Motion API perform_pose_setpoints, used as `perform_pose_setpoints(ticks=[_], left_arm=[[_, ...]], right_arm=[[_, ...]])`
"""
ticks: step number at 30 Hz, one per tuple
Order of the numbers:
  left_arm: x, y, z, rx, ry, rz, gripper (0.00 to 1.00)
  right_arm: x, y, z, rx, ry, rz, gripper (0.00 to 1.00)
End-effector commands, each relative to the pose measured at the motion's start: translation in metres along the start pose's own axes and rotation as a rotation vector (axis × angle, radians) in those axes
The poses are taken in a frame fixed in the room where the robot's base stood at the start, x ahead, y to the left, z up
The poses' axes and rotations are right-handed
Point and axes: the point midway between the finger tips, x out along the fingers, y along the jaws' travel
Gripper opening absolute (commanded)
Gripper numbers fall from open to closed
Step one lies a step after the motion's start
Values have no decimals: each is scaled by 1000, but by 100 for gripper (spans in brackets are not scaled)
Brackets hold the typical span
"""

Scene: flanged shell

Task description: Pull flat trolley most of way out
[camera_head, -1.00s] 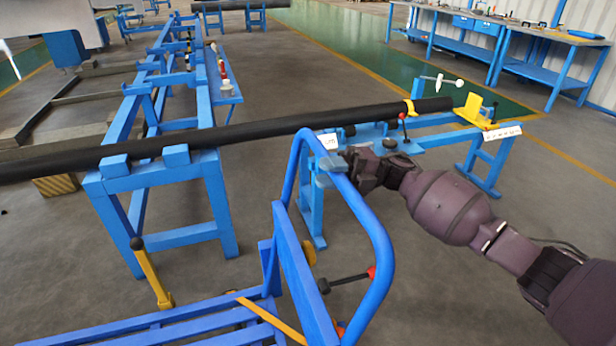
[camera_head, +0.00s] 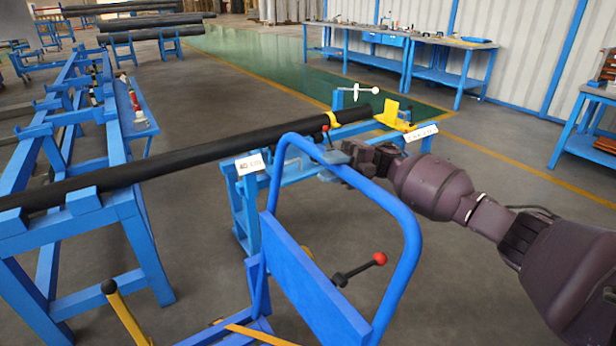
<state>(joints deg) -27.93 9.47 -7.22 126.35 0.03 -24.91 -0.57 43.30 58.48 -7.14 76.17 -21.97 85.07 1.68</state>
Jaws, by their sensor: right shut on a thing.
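The flat trolley is blue, with a looped tubular handle (camera_head: 408,235) and a slatted deck (camera_head: 255,328) at the bottom of the head view. A flat blue panel (camera_head: 305,285) fills part of the handle frame. My right gripper (camera_head: 335,160) is shut on the handle's upper bar, with its arm coming in from the right. The fingertips partly hide the bar there. Most of the deck is below the picture's edge. My left gripper is not in view.
A long black pipe (camera_head: 190,155) lies across a blue rack (camera_head: 100,220) and a blue stand (camera_head: 245,205) behind the handle. A red-knobbed lever (camera_head: 360,268) shows through the handle loop. Bare floor (camera_head: 500,290) lies to the right; workbenches (camera_head: 435,75) stand farther back.

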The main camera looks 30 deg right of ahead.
Motion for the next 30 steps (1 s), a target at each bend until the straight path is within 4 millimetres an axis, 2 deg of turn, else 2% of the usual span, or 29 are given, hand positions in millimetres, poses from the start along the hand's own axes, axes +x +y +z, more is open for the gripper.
perform_pose_setpoints(ticks=[3,9,24,25,29,30], left_arm=[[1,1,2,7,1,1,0],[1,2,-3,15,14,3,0],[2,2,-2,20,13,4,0],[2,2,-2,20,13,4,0],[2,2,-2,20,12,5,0],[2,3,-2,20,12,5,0]], right_arm=[[-14,0,1,3,-4,-1,0],[-26,4,1,1,-4,1,0],[-30,7,0,-1,-2,1,0],[-30,7,0,-1,-2,1,33],[-30,7,0,-1,-2,1,52],[-30,6,0,-1,-1,0,55]])
